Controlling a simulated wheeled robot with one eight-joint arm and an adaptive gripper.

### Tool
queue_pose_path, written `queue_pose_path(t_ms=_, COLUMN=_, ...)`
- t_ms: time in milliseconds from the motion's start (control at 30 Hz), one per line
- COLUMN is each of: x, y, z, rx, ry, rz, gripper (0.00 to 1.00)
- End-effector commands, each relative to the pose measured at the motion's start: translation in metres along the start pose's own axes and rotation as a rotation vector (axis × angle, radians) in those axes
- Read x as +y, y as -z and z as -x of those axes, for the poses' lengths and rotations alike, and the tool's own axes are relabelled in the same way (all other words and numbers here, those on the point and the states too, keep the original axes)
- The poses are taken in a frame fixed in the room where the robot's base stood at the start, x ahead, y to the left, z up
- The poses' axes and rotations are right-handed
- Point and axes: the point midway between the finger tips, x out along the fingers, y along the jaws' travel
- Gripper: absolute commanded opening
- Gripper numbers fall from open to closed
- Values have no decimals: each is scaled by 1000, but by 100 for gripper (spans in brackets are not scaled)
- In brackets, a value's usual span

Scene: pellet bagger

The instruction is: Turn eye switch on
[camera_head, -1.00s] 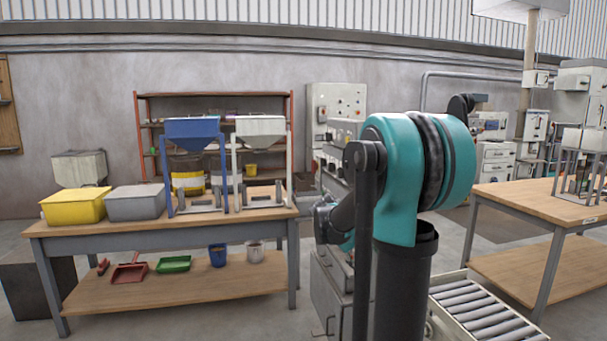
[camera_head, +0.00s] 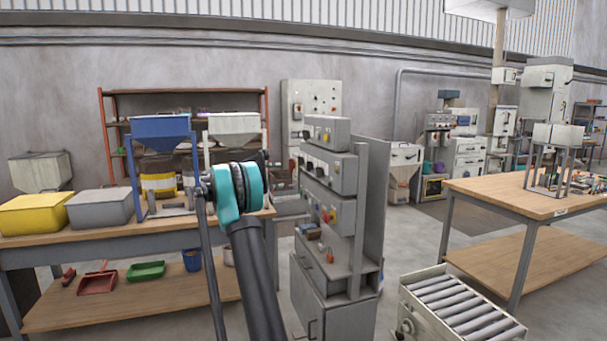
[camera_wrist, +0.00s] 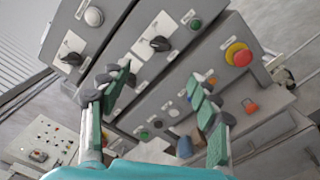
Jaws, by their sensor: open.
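The grey control panel (camera_head: 331,172) stands right of the middle in the head view, with several stacked boxes. In the wrist view its face (camera_wrist: 130,62) is tilted, with two black rotary switches on white plates, one at the left (camera_wrist: 71,58) and one nearer the middle (camera_wrist: 157,43). A white round knob (camera_wrist: 94,16), a green button (camera_wrist: 195,24) and a red-and-yellow emergency stop (camera_wrist: 238,54) are also on it. I cannot read which one is the eye switch. My gripper (camera_wrist: 160,84) is open and empty, its green-padded fingers in front of the panel.
Left of the panel is a wooden bench (camera_head: 120,238) with a yellow bin (camera_head: 38,214), a grey bin (camera_head: 100,207) and blue hopper (camera_head: 160,127). A roller conveyor (camera_head: 455,305) lies at the lower right, with another table (camera_head: 535,205) beyond. Floor is open between them.

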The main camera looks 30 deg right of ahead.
Motion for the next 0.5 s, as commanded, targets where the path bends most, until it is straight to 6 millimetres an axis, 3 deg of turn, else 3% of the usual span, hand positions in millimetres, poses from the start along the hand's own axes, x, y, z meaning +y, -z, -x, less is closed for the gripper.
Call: queue_pose_path(t_ms=500, x=-1, y=0, z=-93, rx=0, ry=3, rz=0, gripper=62)
